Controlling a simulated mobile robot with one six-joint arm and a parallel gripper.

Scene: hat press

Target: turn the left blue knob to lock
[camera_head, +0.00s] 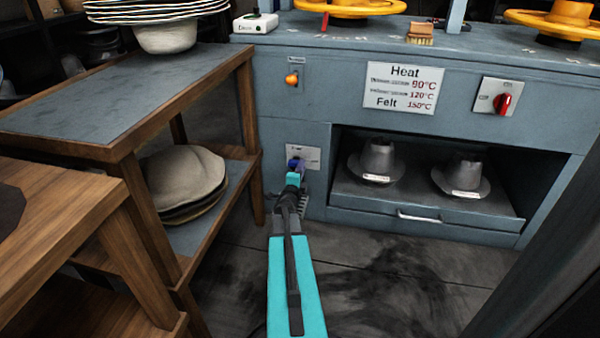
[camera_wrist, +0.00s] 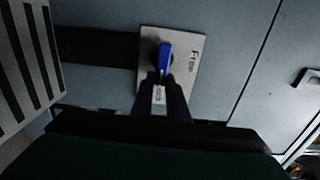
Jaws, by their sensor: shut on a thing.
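The left blue knob (camera_head: 294,163) is on a pale plate low on the left of the grey-blue press front. It also shows in the wrist view as a blue lever-like handle (camera_wrist: 165,56) on the plate (camera_wrist: 192,72), whose lettering appears sideways and is hard to read. My gripper (camera_wrist: 163,82) is at the knob, with its dark fingers shut on the near end of the blue handle. In the head view my gripper (camera_head: 292,180) partly covers the knob and plate. The handle runs roughly lengthwise between the fingers in the wrist view.
A wooden shelf unit (camera_head: 250,110) with stacked felt hats (camera_head: 183,172) stands close left of my arm. An open bay with two metal hat forms (camera_head: 378,160) and a drawer handle (camera_head: 418,217) lies to the right. A red switch (camera_head: 502,103) is higher up. The floor right of my arm is clear.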

